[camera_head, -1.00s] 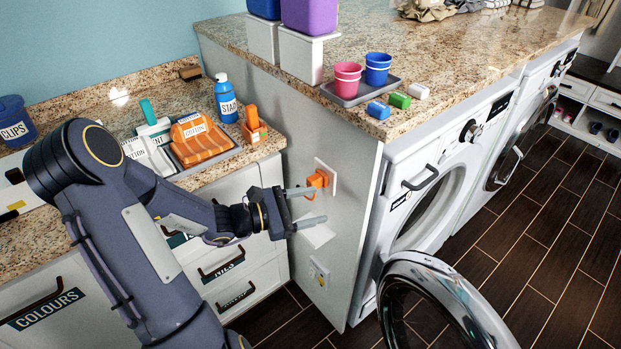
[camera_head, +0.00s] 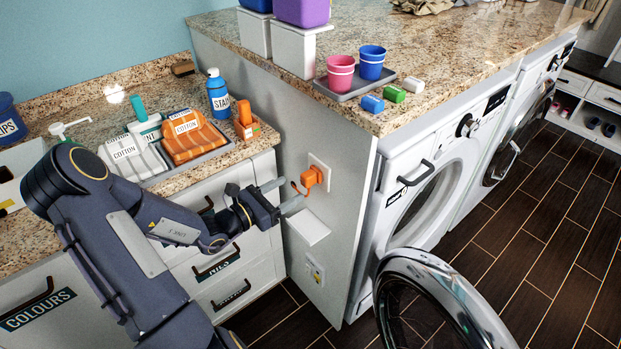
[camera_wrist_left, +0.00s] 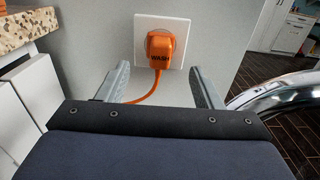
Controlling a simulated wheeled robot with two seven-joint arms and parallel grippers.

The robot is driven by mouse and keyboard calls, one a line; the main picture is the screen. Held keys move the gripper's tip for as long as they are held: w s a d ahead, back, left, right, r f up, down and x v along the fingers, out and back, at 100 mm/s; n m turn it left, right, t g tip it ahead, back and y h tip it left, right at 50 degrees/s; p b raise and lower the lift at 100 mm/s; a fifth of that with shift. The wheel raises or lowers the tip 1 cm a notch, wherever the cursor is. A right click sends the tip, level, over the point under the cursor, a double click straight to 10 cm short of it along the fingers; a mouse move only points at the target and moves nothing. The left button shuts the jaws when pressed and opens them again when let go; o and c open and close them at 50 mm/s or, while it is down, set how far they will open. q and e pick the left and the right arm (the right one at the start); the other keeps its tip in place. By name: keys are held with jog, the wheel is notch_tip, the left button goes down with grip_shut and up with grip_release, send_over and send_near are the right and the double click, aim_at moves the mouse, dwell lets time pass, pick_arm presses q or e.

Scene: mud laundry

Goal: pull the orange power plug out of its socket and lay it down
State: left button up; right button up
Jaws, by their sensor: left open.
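The orange power plug (camera_head: 312,177) sits in its white wall socket (camera_head: 325,168) on the grey side panel of the counter. In the left wrist view the plug (camera_wrist_left: 160,50) carries a dark "WASH" label, and an orange cord hangs from it to the lower left. My left gripper (camera_head: 283,194) is open and empty, a little to the left of the plug and apart from it. In the left wrist view its two fingers (camera_wrist_left: 162,85) stand on either side below the plug. A small white shelf (camera_head: 308,228) juts from the panel below the socket. My right gripper is not in view.
Another outlet (camera_head: 315,268) is lower on the panel. An open washer door (camera_head: 440,300) stands at the lower right. The left counter holds folded cloths (camera_head: 190,138) and a blue bottle (camera_head: 220,97). A tray with cups (camera_head: 352,88) is on the higher counter.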

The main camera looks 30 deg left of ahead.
aim_at(303, 182)
pick_arm(q)
jog(key=b+x, duration=0.1)
jog(key=x, duration=0.6)
jog(key=shift+w, duration=0.2)
dwell(1.0)
jog(key=c, duration=1.3)
jog(key=shift+s, duration=0.15)
jog(key=shift+p+v, duration=0.65)
jog(key=shift+v, duration=2.2)
